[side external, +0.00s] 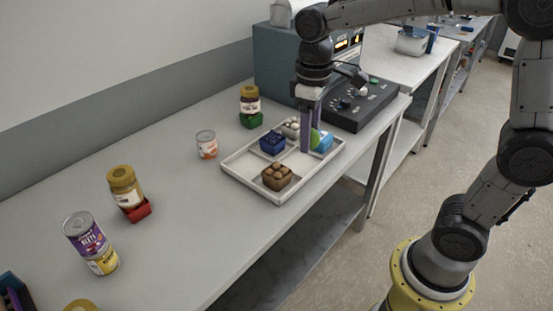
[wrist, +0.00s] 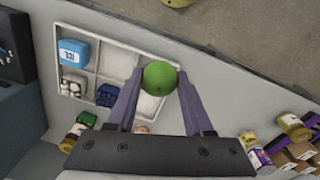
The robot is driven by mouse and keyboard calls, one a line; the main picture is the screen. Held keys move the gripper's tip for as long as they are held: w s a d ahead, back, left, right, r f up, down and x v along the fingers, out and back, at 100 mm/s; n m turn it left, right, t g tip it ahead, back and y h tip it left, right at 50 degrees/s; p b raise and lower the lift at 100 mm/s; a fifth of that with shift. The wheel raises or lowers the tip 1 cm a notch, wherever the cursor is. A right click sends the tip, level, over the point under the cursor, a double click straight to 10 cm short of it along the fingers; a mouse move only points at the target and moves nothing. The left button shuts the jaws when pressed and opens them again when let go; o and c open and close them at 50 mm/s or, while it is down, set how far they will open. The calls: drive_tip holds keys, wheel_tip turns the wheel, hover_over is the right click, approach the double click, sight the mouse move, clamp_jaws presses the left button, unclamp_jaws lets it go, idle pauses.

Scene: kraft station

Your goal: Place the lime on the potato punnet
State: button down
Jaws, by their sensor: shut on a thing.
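The green lime (side external: 315,138) is held between the purple fingers of my gripper (side external: 310,143), above the tray's far right part. In the wrist view, the lime (wrist: 160,78) sits between the fingertips (wrist: 161,75), with a finger on each side. The potato punnet (side external: 277,177) is a brown box with several round brown potatoes, in the near compartment of the white tray (side external: 236,176). My gripper is up and to the right of it in the side view. I cannot make out the punnet in the wrist view; the lime and fingers cover part of the tray.
The tray also holds a dark blue punnet (side external: 272,144), a punnet of pale round items (side external: 291,128) and a light blue box (side external: 324,143). A can (side external: 207,144) and a jar (side external: 250,105) stand left of the tray. A black control panel (side external: 352,103) lies behind it.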

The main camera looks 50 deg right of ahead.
drive_tip(key=w+f, duration=0.2)
drive_tip(key=w, duration=0.2)
hover_over(277, 169)
drive_tip(key=f, duration=0.4)
drive_tip(key=shift+s+a+f, duration=0.1)
drive_tip(key=shift+s+f, duration=0.25)
drive_tip(key=shift+w+f, duration=0.15)
drive_tip(key=shift+f, duration=0.85)
drive_tip(key=shift+w+f, duration=0.15)
drive_tip(key=shift+f, duration=0.8)
drive_tip(key=shift+f, duration=0.15)
drive_tip(key=shift+c, duration=1.4)
unclamp_jaws()
